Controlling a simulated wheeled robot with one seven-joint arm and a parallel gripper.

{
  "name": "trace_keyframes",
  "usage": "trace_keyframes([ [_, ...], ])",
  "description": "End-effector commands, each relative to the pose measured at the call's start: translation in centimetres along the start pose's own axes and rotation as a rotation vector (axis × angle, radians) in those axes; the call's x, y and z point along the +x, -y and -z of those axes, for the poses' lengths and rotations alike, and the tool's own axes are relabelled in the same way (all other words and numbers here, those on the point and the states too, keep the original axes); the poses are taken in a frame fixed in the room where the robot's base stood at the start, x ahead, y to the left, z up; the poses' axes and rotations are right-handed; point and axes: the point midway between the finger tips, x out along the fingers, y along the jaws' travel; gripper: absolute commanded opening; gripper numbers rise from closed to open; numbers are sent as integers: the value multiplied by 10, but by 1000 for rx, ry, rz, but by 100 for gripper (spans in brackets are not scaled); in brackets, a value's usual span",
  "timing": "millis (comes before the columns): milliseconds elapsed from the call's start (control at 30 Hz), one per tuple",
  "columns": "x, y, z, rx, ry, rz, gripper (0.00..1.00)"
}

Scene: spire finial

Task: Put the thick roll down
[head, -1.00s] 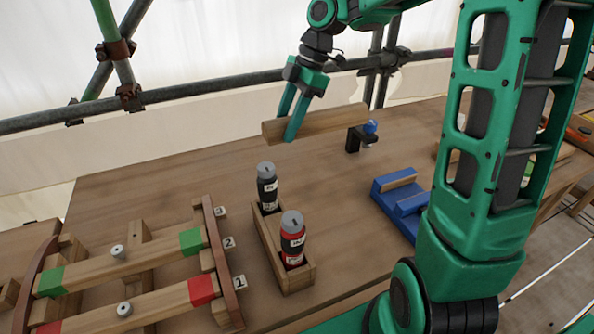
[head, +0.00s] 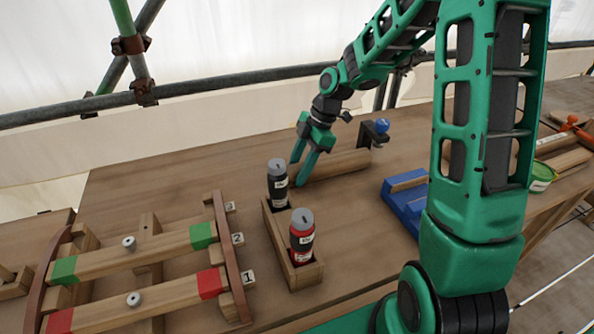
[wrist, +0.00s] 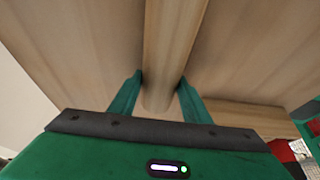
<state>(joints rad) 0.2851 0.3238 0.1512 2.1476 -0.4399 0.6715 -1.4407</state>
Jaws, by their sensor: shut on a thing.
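The thick roll (head: 338,163) is a long, plain wooden piece with a rounded side, lying level at the far side of the table. My gripper (head: 297,172) is shut on it near its left end, fingers pointing down. In the wrist view the roll (wrist: 170,45) runs between the two green fingers and away from the palm. It is very low over the tabletop (head: 190,165); I cannot tell whether it touches. Its right end is close to a black clamp with a blue knob (head: 381,126).
A wooden holder (head: 283,255) with a black-label and a red-label bottle stands in front of my gripper. A blue cradle (head: 405,205) is to the right. A wooden rack with green- and red-ended bars (head: 135,260) is at left. The back left tabletop is clear.

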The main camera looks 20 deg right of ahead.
Motion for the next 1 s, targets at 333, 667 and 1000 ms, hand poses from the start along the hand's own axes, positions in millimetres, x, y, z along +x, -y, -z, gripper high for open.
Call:
trace_keyframes([
  [333,7,0,-3,-1,1,-1,8],
  [667,8,0,-3,-1,1,-1,62],
  [1000,-21,-1,-3,0,2,-5,62],
])
